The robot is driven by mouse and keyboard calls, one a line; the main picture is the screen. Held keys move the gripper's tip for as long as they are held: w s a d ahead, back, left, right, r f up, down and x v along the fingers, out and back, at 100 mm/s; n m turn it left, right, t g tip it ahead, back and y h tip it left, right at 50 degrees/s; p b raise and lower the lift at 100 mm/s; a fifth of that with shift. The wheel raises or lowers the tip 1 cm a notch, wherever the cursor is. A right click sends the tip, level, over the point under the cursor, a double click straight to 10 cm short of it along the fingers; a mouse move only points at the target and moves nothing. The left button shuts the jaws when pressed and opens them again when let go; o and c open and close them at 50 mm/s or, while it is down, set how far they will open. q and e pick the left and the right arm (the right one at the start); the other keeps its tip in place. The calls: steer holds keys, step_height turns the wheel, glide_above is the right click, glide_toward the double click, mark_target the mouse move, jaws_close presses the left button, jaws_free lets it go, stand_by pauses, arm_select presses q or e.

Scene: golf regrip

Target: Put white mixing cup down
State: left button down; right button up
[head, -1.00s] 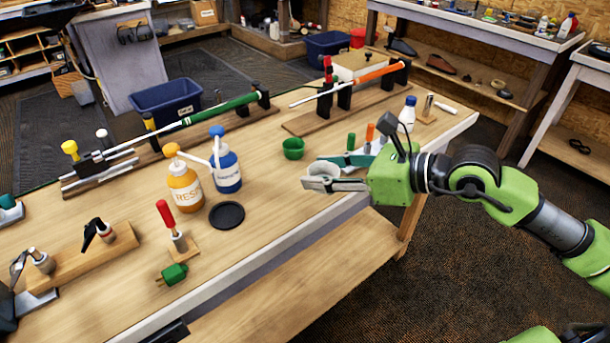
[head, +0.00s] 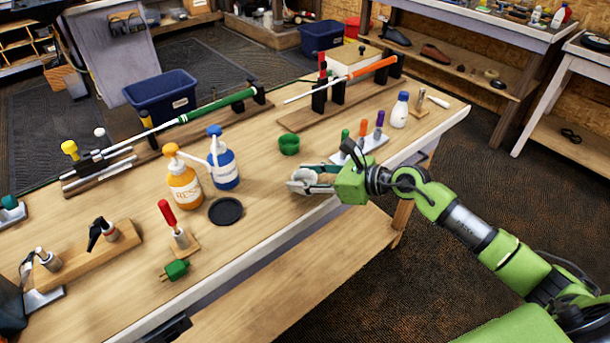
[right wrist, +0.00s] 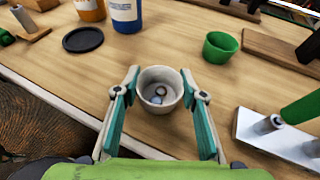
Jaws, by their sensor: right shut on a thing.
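The white mixing cup (head: 303,177) is over the bench top (head: 261,202) near its front edge. My right gripper (head: 303,182) is shut on it, with a finger on either side. In the right wrist view the cup (right wrist: 160,88) is upright between the teal-padded fingers, its opening facing up, with small grey-blue marks inside at the bottom. I cannot tell whether its base touches the wood. My left gripper is not in view.
A green cup (head: 289,145) stands behind the white one. A black disc (head: 226,212), an orange pump bottle (head: 185,189) and a blue pump bottle (head: 222,167) are to the left. A holder with coloured-handled tools (head: 374,143) is to the right. Bare wood lies around the cup.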

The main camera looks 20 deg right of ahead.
steer(key=shift+f, duration=0.15)
steer(key=o, duration=0.9)
steer(key=shift+r, duration=0.2)
steer(key=shift+s+d, duration=0.15)
steer(key=shift+d, duration=0.05)
steer(key=shift+b+v, duration=1.5)
steer(key=shift+v, duration=4.3)
steer(key=shift+a, duration=0.1)
